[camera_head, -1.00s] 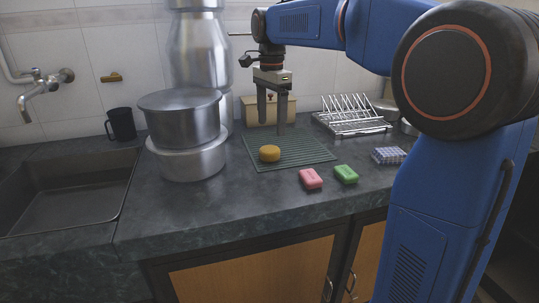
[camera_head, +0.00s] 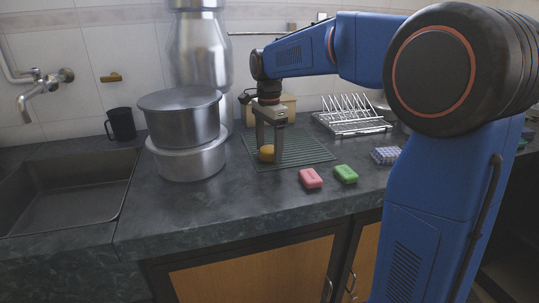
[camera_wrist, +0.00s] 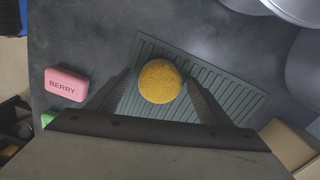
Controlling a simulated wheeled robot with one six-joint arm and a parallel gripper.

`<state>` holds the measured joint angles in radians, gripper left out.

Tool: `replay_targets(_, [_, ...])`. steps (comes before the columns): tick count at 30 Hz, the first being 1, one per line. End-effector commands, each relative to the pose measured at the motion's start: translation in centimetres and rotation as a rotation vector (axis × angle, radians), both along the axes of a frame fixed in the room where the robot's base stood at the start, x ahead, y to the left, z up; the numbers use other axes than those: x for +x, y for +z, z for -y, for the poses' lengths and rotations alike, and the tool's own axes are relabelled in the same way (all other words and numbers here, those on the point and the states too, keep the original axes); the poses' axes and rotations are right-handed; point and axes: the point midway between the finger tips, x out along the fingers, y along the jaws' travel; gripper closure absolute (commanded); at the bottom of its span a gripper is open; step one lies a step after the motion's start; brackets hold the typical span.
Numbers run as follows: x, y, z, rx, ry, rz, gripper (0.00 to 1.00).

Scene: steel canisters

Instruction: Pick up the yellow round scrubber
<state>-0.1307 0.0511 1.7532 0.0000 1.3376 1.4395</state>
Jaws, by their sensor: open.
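The yellow round scrubber (camera_head: 267,153) lies on the dark green ribbed mat (camera_head: 311,151) on the counter. In the wrist view the scrubber (camera_wrist: 159,81) sits between the two fingers of my gripper (camera_wrist: 163,88), with a gap on each side. In the head view my gripper (camera_head: 268,150) points down at the scrubber, and its fingers partly hide it. The gripper is open and holds nothing. I cannot tell the exact height of the fingertips above the mat.
Stacked steel pots (camera_head: 187,160) stand just left of the mat. A pink soap bar (camera_head: 311,178), a green one (camera_head: 346,174) and a checkered block (camera_head: 387,155) lie at right. A wire dish rack (camera_head: 352,123) stands behind. The sink (camera_head: 65,190) is far left.

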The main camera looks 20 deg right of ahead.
Motion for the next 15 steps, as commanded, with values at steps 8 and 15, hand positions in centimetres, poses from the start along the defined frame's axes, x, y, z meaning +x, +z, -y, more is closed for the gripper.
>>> replay_targets(8, [0.01, 0.04, 0.01, 0.000, 0.000, 0.000, 0.56])
replay_targets(15, [0.01, 0.05, 0.01, 0.000, 0.000, 0.000, 0.74])
